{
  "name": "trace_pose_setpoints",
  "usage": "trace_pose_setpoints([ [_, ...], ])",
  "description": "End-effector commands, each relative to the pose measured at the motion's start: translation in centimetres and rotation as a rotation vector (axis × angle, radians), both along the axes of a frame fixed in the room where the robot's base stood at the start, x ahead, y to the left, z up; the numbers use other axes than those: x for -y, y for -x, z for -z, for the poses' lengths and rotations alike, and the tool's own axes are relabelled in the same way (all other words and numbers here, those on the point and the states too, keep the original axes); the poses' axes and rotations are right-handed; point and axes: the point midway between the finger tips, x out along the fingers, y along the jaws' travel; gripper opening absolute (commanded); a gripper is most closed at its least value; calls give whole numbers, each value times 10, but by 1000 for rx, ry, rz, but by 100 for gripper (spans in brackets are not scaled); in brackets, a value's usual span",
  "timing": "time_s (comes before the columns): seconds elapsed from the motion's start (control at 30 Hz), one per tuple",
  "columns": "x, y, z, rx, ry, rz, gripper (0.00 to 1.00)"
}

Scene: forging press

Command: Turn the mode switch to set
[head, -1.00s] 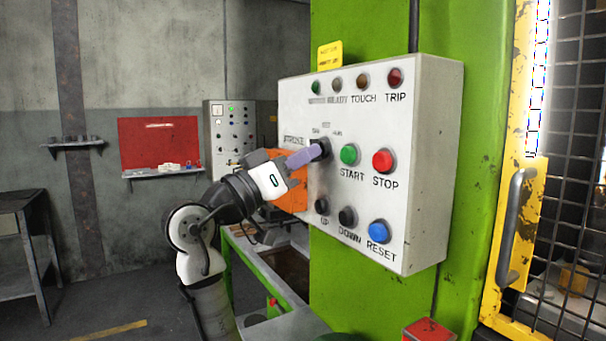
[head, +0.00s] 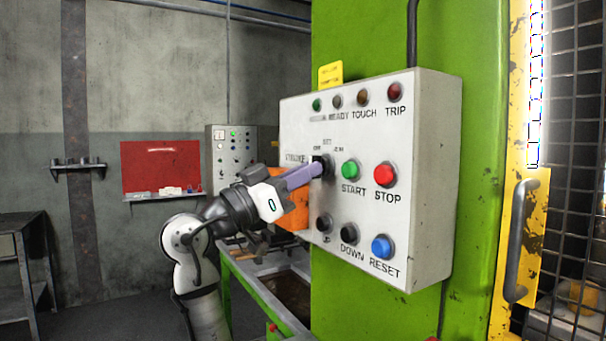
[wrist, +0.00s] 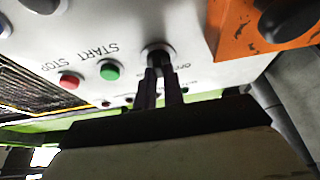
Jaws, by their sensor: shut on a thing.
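The mode switch (head: 321,164) is a dark knob on the white control box, under the labels OFF, SET and RUN and left of the green START button. My gripper (head: 314,169) reaches it from the left, with its fingers shut on the knob. In the wrist view the two dark fingers (wrist: 163,78) lie on either side of the knob (wrist: 158,52). The fingers cover much of the knob, so I cannot tell which label it points to.
The green START (head: 350,170) and red STOP (head: 385,174) buttons are close on the right. Black UP and DOWN buttons and the blue RESET button (head: 381,246) are below. An orange part (head: 294,214) stands close behind my gripper at the box's left side.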

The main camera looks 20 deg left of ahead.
Motion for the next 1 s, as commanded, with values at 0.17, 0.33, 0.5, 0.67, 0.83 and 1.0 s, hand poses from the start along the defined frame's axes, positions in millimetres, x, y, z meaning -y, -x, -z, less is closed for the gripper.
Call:
trace_pose_setpoints([
  [0.17, 0, 0, 0, 0, 0, -1, 30],
  [0.33, 0, 0, 0, 0, 0, -1, 32],
  [0.5, -1, 2, 1, 0, 0, -1, 32],
  [0.67, -13, 15, 10, 1, 2, -3, 32],
  [0.83, -34, 43, 26, 0, 1, -4, 32],
  [1.0, -56, 71, 40, 1, 2, -4, 32],
])
